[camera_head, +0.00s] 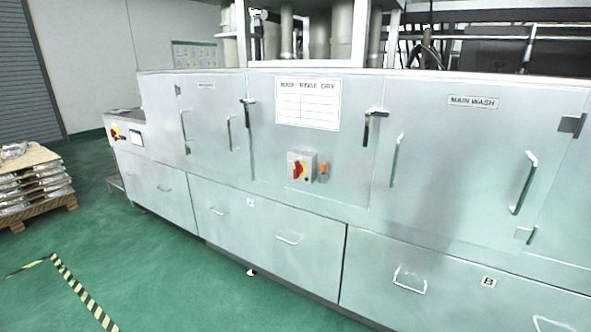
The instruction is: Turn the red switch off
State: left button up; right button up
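A red rotary switch (297,169) on a yellow plate sits on a small grey box (309,165) on the front of a long metal washing machine (330,187). The red handle looks roughly upright and slightly tilted; its exact setting is too small to read. A small orange-topped part (323,172) is mounted just right of the box. A second red and yellow switch (115,133) is at the machine's far left end, beside a small screen (136,140). Neither of my grippers shows in the head view.
The machine front has protruding door handles (525,183) and latches (374,126), and drawers below. A pallet of stacked castings (34,183) stands at the left. Green floor (150,265) with yellow-black tape (82,290) is clear in front.

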aim_at(298, 169)
jog(key=i+j+z, duration=0.85)
jog(key=i+j, duration=0.15)
jog(key=j, duration=0.25)
